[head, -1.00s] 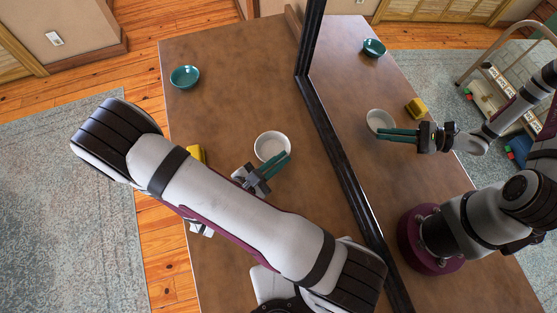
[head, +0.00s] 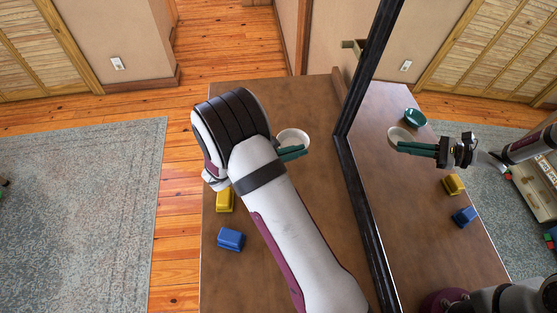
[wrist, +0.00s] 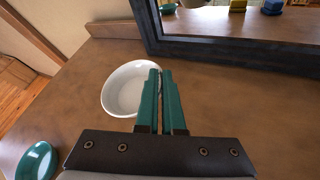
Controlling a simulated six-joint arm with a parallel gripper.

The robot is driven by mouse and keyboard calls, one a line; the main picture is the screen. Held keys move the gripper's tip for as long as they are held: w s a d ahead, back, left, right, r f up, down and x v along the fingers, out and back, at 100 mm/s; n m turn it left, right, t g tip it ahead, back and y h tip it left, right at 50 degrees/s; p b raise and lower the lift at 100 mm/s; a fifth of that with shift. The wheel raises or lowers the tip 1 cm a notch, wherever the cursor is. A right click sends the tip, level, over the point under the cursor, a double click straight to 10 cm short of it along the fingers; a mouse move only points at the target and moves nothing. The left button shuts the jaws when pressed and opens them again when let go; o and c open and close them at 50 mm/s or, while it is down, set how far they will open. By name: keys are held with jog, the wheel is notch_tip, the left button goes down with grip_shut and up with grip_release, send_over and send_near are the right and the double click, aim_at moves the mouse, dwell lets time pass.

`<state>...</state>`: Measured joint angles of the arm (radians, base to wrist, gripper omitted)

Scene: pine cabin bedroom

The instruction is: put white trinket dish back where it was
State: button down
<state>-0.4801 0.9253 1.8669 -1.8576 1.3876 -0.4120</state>
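The white trinket dish (head: 293,137) is in the far part of the brown table, beside the mirror. My gripper (head: 292,153) has its green fingers shut on the dish's near rim. In the wrist view the dish (wrist: 124,92) lies to the left of my closely spaced fingertips (wrist: 162,75), which overlap its right wall. The dish and fingers also show in the mirror. I cannot tell how high the dish is above the table.
A black-framed mirror (head: 352,170) stands along the table's right side. A teal bowl (wrist: 38,162) is at lower left in the wrist view; my arm hides it in the head view. Yellow (head: 225,200) and blue (head: 231,239) blocks stand near the left edge.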

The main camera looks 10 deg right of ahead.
jog(key=a+f, duration=0.1)
jog(key=w+a+f, duration=0.1)
jog(key=a, duration=0.1)
jog(key=w+a+f, duration=0.1)
jog(key=shift+a+f, duration=0.15)
jog(key=shift+a, duration=0.05)
notch_tip(320, 180, down, 4)
jog(key=shift+r, duration=0.15)
jog(key=c, duration=1)
grip_release()
